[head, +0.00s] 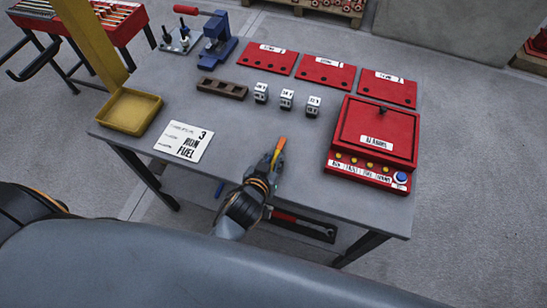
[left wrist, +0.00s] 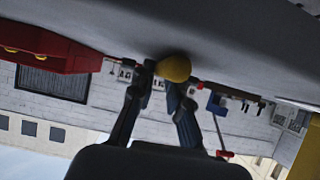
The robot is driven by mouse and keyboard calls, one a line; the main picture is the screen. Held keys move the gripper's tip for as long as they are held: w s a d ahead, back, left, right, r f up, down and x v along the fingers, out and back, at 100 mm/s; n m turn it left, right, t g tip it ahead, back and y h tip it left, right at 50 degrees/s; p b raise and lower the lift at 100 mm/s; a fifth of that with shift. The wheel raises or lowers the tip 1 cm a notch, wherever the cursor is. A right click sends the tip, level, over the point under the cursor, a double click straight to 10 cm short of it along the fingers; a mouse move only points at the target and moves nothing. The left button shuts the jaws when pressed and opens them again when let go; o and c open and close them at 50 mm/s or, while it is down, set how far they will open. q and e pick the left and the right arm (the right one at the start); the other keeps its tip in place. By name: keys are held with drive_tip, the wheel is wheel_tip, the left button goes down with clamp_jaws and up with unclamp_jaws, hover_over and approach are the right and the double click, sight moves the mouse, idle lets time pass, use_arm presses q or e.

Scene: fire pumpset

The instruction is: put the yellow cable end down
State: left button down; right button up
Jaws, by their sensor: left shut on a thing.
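The yellow cable end (head: 280,146) is a short yellow-orange piece near the front middle of the grey table (head: 290,180). My left gripper (head: 273,162) is shut on it, and the cable end points away from me past the fingertips. In the left wrist view, the cable end (left wrist: 173,68) shows as a rounded yellow tip between the fingers (left wrist: 157,92), close to the table surface. I cannot tell whether it touches the table. My right gripper is not in view.
A red box with buttons (head: 374,140) stands to the right. A white card (head: 184,142) and yellow tray (head: 131,111) lie to the left. Small white blocks (head: 287,99), a dark slotted block (head: 222,88) and red plates (head: 327,73) are farther back. Bare table surrounds the gripper.

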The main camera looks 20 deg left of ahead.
use_arm(q)
drive_tip(key=c, duration=1.3)
unclamp_jaws()
drive_tip(key=shift+f, duration=0.1)
drive_tip(key=shift+s+r, duration=0.15)
drive_tip(key=shift+r, duration=0.05)
drive_tip(key=b+v, duration=0.1)
drive_tip(key=v, duration=1)
drive_tip(key=shift+s+r, duration=0.2)
drive_tip(key=shift+s, duration=0.1)
